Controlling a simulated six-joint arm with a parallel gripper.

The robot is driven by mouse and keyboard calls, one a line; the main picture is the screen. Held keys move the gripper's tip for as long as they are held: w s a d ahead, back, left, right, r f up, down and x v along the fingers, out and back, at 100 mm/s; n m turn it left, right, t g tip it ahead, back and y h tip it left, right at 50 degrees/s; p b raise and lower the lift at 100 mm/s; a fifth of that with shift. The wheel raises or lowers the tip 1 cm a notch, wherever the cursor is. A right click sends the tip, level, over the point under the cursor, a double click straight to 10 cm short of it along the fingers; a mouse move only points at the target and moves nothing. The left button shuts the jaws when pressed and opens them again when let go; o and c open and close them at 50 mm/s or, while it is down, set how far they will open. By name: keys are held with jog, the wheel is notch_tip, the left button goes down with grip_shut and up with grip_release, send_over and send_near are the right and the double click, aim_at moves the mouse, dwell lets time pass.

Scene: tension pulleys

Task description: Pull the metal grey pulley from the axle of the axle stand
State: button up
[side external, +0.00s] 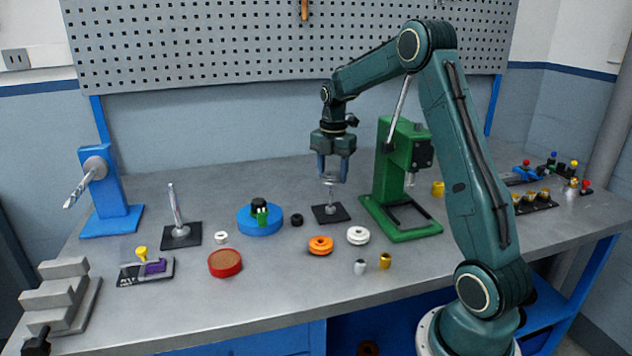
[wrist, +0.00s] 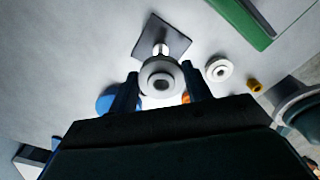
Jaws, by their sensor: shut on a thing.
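The metal grey pulley (wrist: 160,78) is between my gripper's two fingers (wrist: 159,88) in the wrist view, with its dark bore facing the camera. My gripper (side external: 333,178) is shut on it, directly over the axle stand (side external: 320,216) in the side view. The stand has a square black base and a short upright metal axle (side external: 329,200). In the wrist view the base (wrist: 150,40) and part of the axle (wrist: 162,49) show beyond the pulley. I cannot tell whether the axle tip is still inside the bore.
A green press (side external: 385,190) stands close to the right. A white pulley (side external: 358,235), an orange pulley (side external: 320,246) and small bushings lie in front. A blue disc (side external: 245,222) and another stand (side external: 190,240) with a leaning rod are to the left.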

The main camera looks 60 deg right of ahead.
jog(key=shift+r, duration=0.1)
jog(key=shift+r, duration=1.95)
jog(key=shift+w+a, duration=0.1)
jog(key=w+a+f+m, duration=0.1)
jog(key=w+a+m, duration=0.1)
jog(key=a+m, duration=0.3)
jog(key=w+a+f+m, duration=0.1)
jog(key=a+m, duration=0.3)
jog(key=a, duration=0.9)
jog(key=w+a+f+m, duration=0.1)
jog(key=w+a+m, duration=0.2)
jog(key=a, duration=0.6)
jog(key=shift+w+a+f+m, duration=0.3)
jog(key=shift+a+m, duration=0.1)
jog(key=shift+m, duration=0.9)
jog(key=shift+s, duration=0.1)
